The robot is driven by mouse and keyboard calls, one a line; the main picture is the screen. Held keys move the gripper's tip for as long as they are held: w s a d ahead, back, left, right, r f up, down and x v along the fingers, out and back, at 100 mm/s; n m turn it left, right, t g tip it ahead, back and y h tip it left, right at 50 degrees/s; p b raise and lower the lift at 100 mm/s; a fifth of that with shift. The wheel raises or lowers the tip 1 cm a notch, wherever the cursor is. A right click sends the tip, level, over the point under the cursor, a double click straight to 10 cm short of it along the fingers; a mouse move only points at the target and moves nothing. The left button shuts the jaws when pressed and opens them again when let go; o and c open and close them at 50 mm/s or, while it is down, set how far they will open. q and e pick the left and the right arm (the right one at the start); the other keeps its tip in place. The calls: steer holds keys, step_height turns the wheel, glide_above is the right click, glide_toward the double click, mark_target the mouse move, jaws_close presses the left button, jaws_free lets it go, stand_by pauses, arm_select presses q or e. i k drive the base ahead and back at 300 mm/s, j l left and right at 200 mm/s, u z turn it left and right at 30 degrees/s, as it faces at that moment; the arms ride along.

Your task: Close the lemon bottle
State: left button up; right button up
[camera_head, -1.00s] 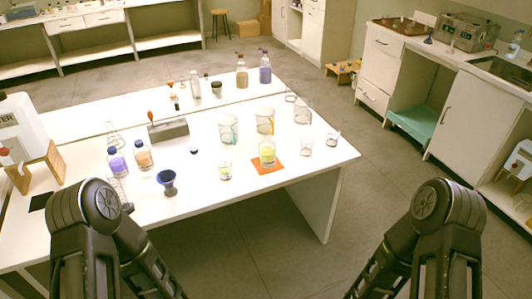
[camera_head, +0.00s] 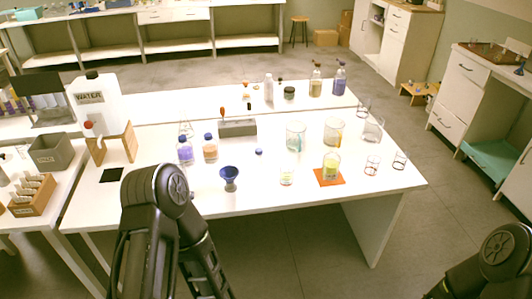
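No label reading lemon is legible. A glass vessel with yellow liquid (camera_head: 331,166) stands on an orange mat (camera_head: 327,181) at the right front of the white table. A smaller glass with pale yellow liquid (camera_head: 286,177) stands to its left. A small blue cap (camera_head: 259,151) lies loose on the table. A purple bottle (camera_head: 185,151) and an orange bottle (camera_head: 210,149), both blue-capped, stand at the left. At the back are a yellowish bottle (camera_head: 315,84) and another purple bottle (camera_head: 339,81). Only links of my arms show; both grippers are out of view.
A blue funnel (camera_head: 230,175) stands near the front edge. A grey block (camera_head: 237,127), large beakers (camera_head: 295,137) and small empty glasses (camera_head: 372,164) share the white table (camera_head: 290,203).

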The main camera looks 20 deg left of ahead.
mark_target(331, 164)
steer(key=i+j+z, duration=0.15)
steer(key=j+z, duration=0.55)
steer(key=i+j+z, duration=0.1)
steer(key=j+z, duration=0.25)
steer(key=j, duration=0.15)
